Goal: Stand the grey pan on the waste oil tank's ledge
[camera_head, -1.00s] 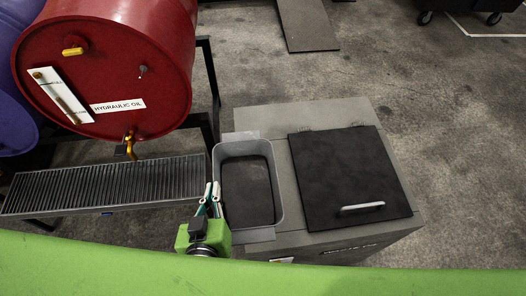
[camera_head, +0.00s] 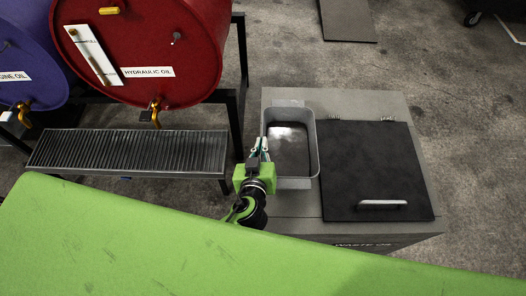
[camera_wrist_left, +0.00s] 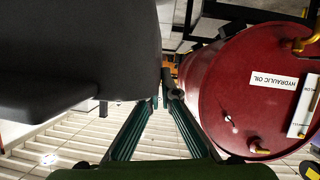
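The grey pan (camera_head: 314,150) is level over the left strip of the waste oil tank's top (camera_head: 385,103), beside the black lid (camera_head: 375,165). Its inside is dark with a bright glare. I cannot tell whether it touches the ledge. My left gripper (camera_head: 262,145) is shut on the pan's left rim. In the left wrist view a large dark grey side of the pan (camera_wrist_left: 80,50) fills the upper left, and the gripper's fingertips (camera_wrist_left: 163,92) are close together beside it. My right gripper is not in view.
A red hydraulic oil drum (camera_head: 150,45) and a purple engine oil drum (camera_head: 30,60) lie on a black rack at the left. A grated tray (camera_head: 130,151) is below them. A green surface (camera_head: 130,240) crosses the front. Floor is clear right of the tank.

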